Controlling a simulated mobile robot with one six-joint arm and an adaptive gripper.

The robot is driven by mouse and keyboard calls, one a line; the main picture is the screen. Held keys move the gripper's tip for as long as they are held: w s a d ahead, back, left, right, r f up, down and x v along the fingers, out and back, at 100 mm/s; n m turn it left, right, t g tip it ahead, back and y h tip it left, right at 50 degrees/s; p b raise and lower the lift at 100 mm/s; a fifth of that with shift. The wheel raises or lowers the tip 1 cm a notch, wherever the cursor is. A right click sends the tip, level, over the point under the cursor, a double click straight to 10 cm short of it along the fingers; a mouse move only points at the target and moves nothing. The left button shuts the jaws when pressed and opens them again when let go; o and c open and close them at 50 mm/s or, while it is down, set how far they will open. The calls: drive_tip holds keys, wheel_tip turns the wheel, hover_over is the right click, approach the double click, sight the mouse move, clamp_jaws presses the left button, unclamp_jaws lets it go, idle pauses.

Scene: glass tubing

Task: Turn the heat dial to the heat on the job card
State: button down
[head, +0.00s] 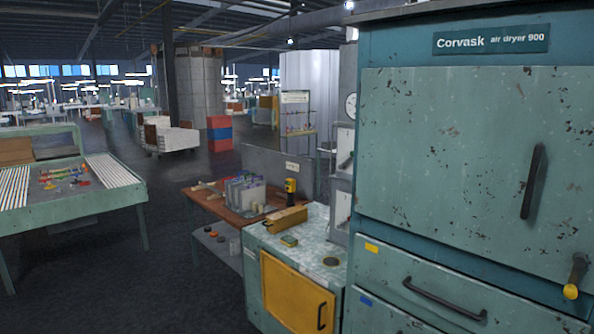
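No dial that I can clearly make out as the heat dial shows in the head view. A large teal machine (450,160) labelled "Corvask air dryer 900" fills the right side. A yellow-ended knob or lever (571,291) sits low on its front at the right edge; I cannot tell what it controls. A small white card (292,167) is on the grey panel behind the workbench, too small to read. I cannot tell whether it is the job card. My gripper is not in view.
A teal cabinet with a yellow door (296,295) stands against the dryer's left side. A brown workbench (207,208) is behind it. A long teal table (75,212) with coloured parts stands at the left. Dark floor (150,290) between them is clear.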

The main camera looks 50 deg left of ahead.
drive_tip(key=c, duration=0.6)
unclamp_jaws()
